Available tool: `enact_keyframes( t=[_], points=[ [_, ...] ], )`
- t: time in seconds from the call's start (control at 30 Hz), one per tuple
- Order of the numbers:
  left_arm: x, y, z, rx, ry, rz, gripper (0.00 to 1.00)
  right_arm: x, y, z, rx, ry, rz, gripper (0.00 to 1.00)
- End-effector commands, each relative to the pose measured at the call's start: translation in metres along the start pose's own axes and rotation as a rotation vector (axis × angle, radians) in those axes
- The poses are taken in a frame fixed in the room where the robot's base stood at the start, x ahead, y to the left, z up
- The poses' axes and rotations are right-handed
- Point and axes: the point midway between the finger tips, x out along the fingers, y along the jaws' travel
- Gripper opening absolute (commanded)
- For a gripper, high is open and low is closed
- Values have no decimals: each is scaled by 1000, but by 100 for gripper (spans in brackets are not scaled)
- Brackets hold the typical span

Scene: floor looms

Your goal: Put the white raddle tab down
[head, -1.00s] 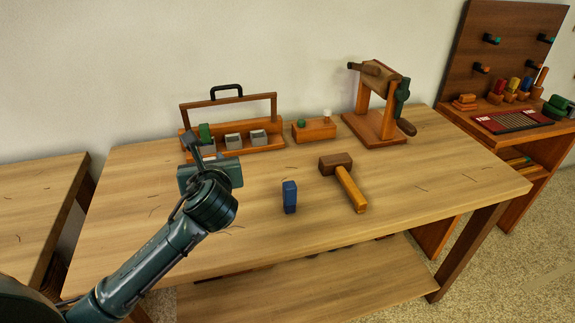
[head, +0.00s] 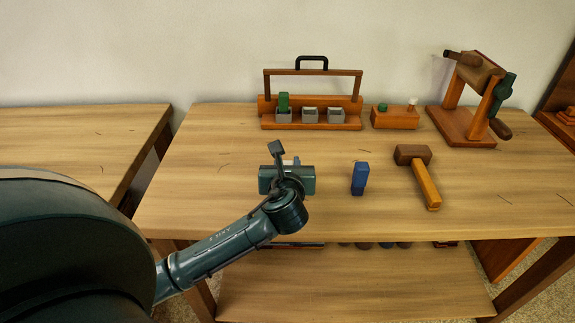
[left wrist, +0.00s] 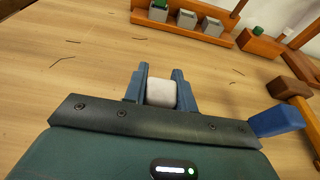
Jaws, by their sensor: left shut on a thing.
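The white raddle tab (left wrist: 161,92) is between the two blue fingers of my left gripper (left wrist: 159,86) in the left wrist view. In the head view the left gripper (head: 287,162) is over the left-middle part of the workbench (head: 220,200), and its body hides most of the tab. The gripper is shut on the tab. I cannot tell whether the tab touches the bench top. My right gripper is not in view.
A blue block (head: 359,178) stands right of the gripper, with a mallet (head: 428,185) beyond it. A wooden carrier (head: 353,124) with grey cups, a small block (head: 395,119) and a winder (head: 455,122) stand at the back. The bench left of the gripper is clear.

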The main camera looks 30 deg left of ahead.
Motion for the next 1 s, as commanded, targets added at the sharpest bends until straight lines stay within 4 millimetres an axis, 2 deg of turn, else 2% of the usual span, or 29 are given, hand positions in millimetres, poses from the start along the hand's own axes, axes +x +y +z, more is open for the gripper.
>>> enact_keyframes(
  t=[0.2, 0.23, 0.5, 0.8, 1.0],
  points=[
    [0, 0, -1, 0, -1, 0, 4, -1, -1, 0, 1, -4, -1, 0],
    [1, 0, -2, 0, -1, 0, 28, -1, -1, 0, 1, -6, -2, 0],
    [1, 0, -1, -1, -1, 0, 48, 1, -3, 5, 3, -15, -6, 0],
    [-1, 0, 2, -1, -1, -1, 48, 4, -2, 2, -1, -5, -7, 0],
    [-34, 0, 3, -1, 1, -4, 48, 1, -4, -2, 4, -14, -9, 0]
  ],
)
